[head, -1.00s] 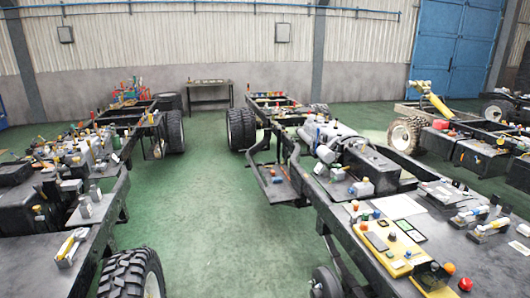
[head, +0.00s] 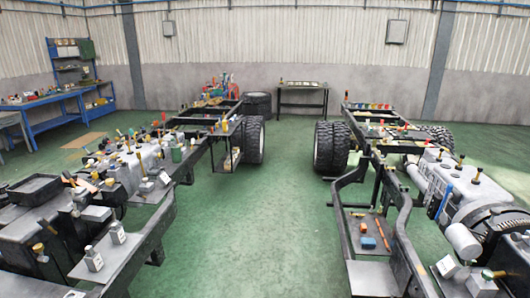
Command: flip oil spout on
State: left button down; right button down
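Neither of my grippers shows in the head view. I cannot pick out an oil spout for certain. Many small valves, levers and caps stand on the left chassis frame (head: 150,228) and on the right chassis frame (head: 408,245). A grey engine block (head: 462,185) with dark-tipped parts on top sits on the right frame. A grey engine (head: 135,168) with several coloured knobs sits on the left frame. The small parts are too small to tell which are on or off.
A clear green floor aisle (head: 255,215) runs between the frames. Black tyres (head: 331,146) stand at the far end of the right frame, and another tyre (head: 254,138) on the left one. A dark table (head: 303,87) stands by the back wall. A blue workbench (head: 50,112) is at left.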

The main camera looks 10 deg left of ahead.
aim_at(172, 140)
jog(key=i+u, duration=0.1)
jog(key=i, duration=0.5)
jog(key=i+u, duration=0.1)
jog(key=i, duration=0.5)
jog(key=i+l+u, duration=0.15)
jog(key=i, duration=0.45)
jog(key=i+l+u, duration=0.1)
jog(key=i, duration=0.55)
jog(key=i+j+u, duration=0.15)
jog(key=i+u, duration=0.8)
jog(key=i+l+u, duration=0.3)
jog(key=i+u, duration=0.55)
jog(key=i, duration=0.45)
